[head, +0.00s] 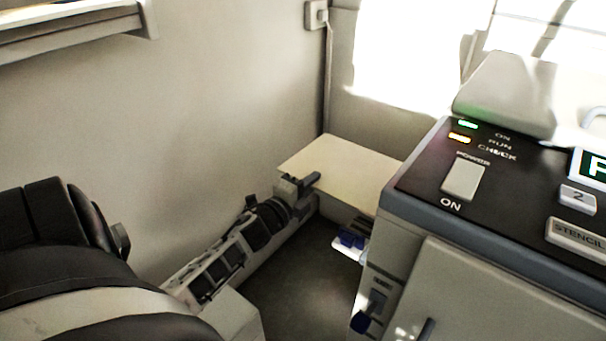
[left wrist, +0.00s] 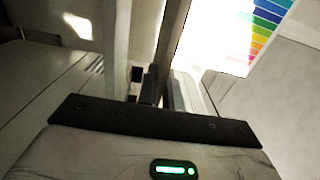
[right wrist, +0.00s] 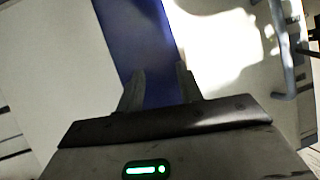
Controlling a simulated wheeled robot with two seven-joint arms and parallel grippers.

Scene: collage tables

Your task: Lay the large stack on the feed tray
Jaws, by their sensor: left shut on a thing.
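The large stack (head: 345,165) shows in the head view as a flat, pale cream slab, roughly level, beside the left side of the machine. My left gripper (head: 300,183) is shut on its near left edge. The feed tray seems to be the small pale ledge with blue parts (head: 350,241) low on the machine's side, below the stack and mostly hidden. The left wrist view shows my left fingers (left wrist: 160,92), but what lies between them is hard to make out. My right gripper (right wrist: 160,88) is open and empty in the right wrist view, over a blue strip.
The printing machine (head: 490,295) with its dark control panel fills the right of the head view. A bare wall (head: 210,90) runs close along my left arm. A shelf edge (head: 75,30) is at upper left. A rainbow-striped chart (left wrist: 240,35) shows in the left wrist view.

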